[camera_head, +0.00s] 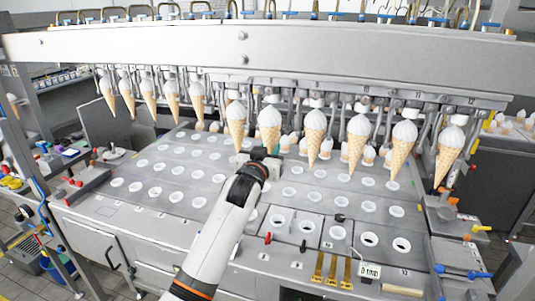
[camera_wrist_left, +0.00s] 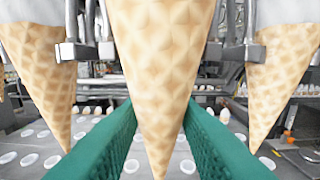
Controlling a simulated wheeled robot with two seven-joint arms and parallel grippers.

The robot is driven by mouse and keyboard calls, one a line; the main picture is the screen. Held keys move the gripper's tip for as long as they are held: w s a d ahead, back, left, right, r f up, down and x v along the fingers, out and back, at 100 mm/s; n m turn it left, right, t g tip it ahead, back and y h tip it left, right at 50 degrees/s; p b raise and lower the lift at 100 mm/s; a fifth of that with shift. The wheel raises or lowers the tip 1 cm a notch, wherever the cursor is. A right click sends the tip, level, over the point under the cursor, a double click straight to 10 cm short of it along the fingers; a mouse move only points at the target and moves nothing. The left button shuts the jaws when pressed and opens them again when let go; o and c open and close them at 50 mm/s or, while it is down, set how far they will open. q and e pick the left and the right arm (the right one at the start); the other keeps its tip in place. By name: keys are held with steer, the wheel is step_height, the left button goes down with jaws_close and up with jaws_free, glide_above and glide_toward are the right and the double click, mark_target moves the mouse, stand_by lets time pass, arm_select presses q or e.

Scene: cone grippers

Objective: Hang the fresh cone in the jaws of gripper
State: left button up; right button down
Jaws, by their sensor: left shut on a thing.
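A row of wafer cones with white tops hangs point down from the machine's overhead bar (camera_head: 240,48). My left gripper (camera_head: 264,157) is at the lower part of one cone (camera_head: 269,128) near the middle of the row. In the left wrist view, its green fingers (camera_wrist_left: 157,115) are shut on this cone (camera_wrist_left: 160,60), one on each side, with the tip pointing down between them. The machine's metal jaws (camera_wrist_left: 245,52) show beside it; the cone's top is out of that view. My right gripper is not in view.
Neighbouring cones hang close on the left (camera_wrist_left: 42,65) and right (camera_wrist_left: 283,70). Below is a grey deck (camera_head: 215,185) with rows of round white-rimmed holes. Red and black knobs and brass handles (camera_head: 325,268) stand at its front.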

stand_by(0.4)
arm_select(q)
steer(key=shift+w+d+b, duration=0.15)
steer(key=shift+w+b, duration=0.2)
steer(key=shift+w, duration=0.15)
steer(key=shift+b+x, duration=0.9)
steer(key=shift+x, duration=0.65)
steer(key=shift+r, duration=0.1)
steer(key=shift+f, duration=0.45)
stand_by(0.5)
steer(key=o, duration=0.8)
steer(key=shift+o, duration=0.4)
